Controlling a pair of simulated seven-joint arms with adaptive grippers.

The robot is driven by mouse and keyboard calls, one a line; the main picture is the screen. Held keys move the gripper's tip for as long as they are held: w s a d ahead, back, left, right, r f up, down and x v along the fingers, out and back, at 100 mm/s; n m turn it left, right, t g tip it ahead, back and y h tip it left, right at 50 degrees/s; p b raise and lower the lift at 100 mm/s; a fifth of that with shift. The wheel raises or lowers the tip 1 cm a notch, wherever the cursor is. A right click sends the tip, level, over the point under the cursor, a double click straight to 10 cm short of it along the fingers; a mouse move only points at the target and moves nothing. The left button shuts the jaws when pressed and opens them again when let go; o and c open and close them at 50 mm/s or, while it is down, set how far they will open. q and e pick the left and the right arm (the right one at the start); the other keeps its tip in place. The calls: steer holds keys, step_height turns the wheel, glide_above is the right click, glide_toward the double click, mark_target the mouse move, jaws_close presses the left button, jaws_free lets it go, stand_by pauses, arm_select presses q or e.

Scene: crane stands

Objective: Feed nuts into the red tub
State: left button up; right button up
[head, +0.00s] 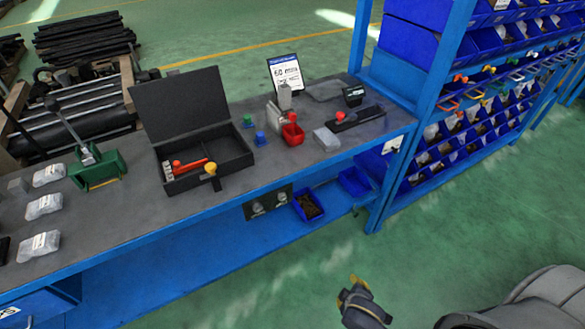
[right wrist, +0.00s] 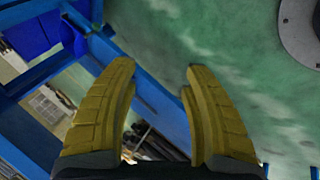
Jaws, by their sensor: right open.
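The red tub (head: 292,135) stands on the grey workbench top, in front of a small grey upright device (head: 285,97). Its inside is too small to make out. I cannot pick out nuts for certain; a blue bin (head: 308,206) on the lower shelf holds small dark pieces too small to name. My right gripper (head: 356,285) is low in front of the bench, over the green floor, well apart from the tub. In the right wrist view its yellow fingers (right wrist: 160,80) are spread with nothing between them. My left gripper is not in view.
An open black case (head: 200,160) with a raised lid stands left of the tub. A clear packet (head: 327,139) and a black tray (head: 356,119) lie right of it. A blue rack (head: 455,110) with several bins rises at the right. The floor before the bench is clear.

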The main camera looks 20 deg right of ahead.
mark_target(294, 118)
steer(key=w+a+r+n+t+y, duration=0.1)
steer(key=w+r+n+t+y, duration=0.35)
steer(key=w+r+n, duration=1.1)
steer(key=w+r+n+t+y, duration=0.2)
steer(key=w+r+n+t, duration=0.5)
steer(key=w+r+n, duration=0.8)
steer(key=w+a+r+m, duration=0.1)
steer(key=w, duration=0.4)
steer(key=w+a+r, duration=0.2)
steer(key=w, duration=0.4)
steer(key=w+a+r+m, duration=0.1)
steer(key=w+r, duration=0.1)
steer(key=w, duration=0.4)
steer(key=shift+w+a+m, duration=0.15)
steer(key=shift+w+m, duration=0.05)
steer(key=shift+m, duration=0.15)
jaws_close()
steer(key=shift+r, duration=0.1)
